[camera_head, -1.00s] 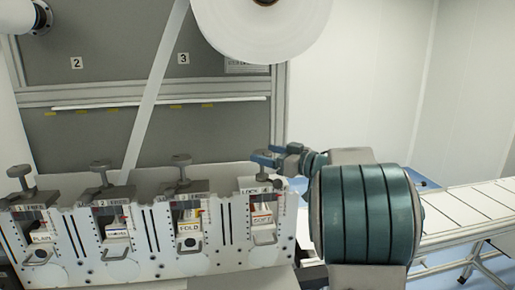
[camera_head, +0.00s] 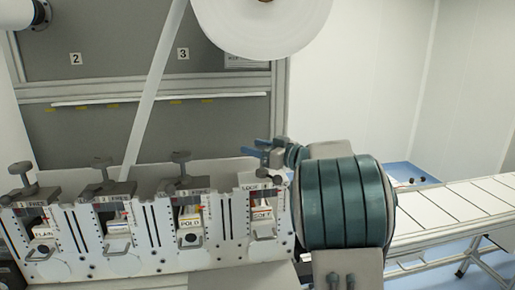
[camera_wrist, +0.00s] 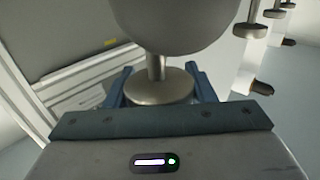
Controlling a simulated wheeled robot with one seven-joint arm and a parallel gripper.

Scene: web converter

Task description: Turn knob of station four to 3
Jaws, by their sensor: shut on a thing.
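Station four is the rightmost unit (camera_head: 262,205) of the white panel, with a label above a card that seems to read SOFT. Its grey knob (camera_head: 268,163) stands on top, partly hidden by my blue gripper (camera_head: 262,149). In the wrist view, a large rounded grey part fills the top centre, with a stem and a round metal disc (camera_wrist: 160,85) below it. My gripper's blue fingers (camera_wrist: 160,88) lie on both sides of the disc. My gripper is shut on the knob. The knob's setting is too small to read.
Several similar stations stand to the left, with knobs such as station three's (camera_head: 181,158). A paper roll (camera_head: 262,20) hangs above, its white strip running down to the panel. A white conveyor (camera_head: 465,205) lies to the right.

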